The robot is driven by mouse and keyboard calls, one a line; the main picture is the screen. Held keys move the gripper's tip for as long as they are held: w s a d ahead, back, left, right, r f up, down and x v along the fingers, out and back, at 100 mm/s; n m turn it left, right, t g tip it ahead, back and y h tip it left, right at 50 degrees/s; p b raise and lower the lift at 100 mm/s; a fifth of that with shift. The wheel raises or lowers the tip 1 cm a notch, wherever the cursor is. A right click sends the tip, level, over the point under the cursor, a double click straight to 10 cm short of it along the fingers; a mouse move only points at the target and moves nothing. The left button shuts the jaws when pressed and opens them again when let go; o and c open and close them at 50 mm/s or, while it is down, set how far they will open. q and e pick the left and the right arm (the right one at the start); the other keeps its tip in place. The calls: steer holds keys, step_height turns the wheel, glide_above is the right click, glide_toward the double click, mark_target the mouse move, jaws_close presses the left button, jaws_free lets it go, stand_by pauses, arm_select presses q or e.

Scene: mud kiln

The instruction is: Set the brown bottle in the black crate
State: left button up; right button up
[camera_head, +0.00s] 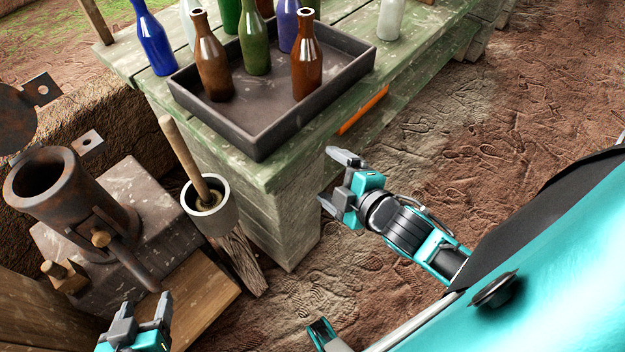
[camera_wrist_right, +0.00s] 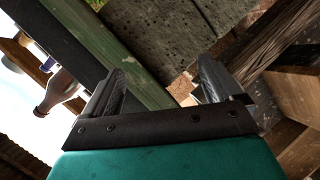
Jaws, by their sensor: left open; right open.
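A dark grey-black, shallow crate (camera_head: 318,103) stands on a green wooden table. Two brown bottles stand upright in it, one at the left (camera_head: 212,62) and one near the right wall (camera_head: 307,58). A green bottle (camera_head: 254,42) stands between them, with a purple one (camera_head: 287,25) behind. Another brown bottle is partly cut off at the top edge. My right gripper (camera_head: 334,180) is open and empty, below and beside the table's front corner. In the right wrist view a brown bottle (camera_wrist_right: 60,92) shows left of the open fingers. My left gripper (camera_head: 146,304) is open and empty, low at the left.
A blue bottle (camera_head: 153,40) stands left of the crate and a whitish bottle (camera_head: 390,18) right of it on the table. A mortar with pestle (camera_head: 210,208) and a rusty metal cylinder (camera_head: 70,195) stand at left. Muddy ground at right is clear.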

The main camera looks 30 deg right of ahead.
steer(key=s+a+f+m+g+y, duration=0.1)
steer(key=s+a+f+m+g, duration=0.1)
steer(key=s+a+f+m, duration=0.2)
steer(key=a+f+m, duration=0.1)
steer(key=a+m, duration=0.2)
steer(key=m, duration=0.4)
steer(key=shift+a+f+g+y, duration=0.2)
steer(key=shift+g+y, duration=0.1)
steer(key=shift+y, duration=0.1)
steer(key=r+p, duration=0.1)
steer(key=d+r+p, duration=0.1)
steer(key=p, duration=0.1)
steer(key=s+r+p, duration=0.1)
steer(key=p, duration=0.1)
steer(key=shift+d+r+h, duration=0.2)
steer(key=shift+h, duration=0.2)
steer(key=shift+w, duration=0.1)
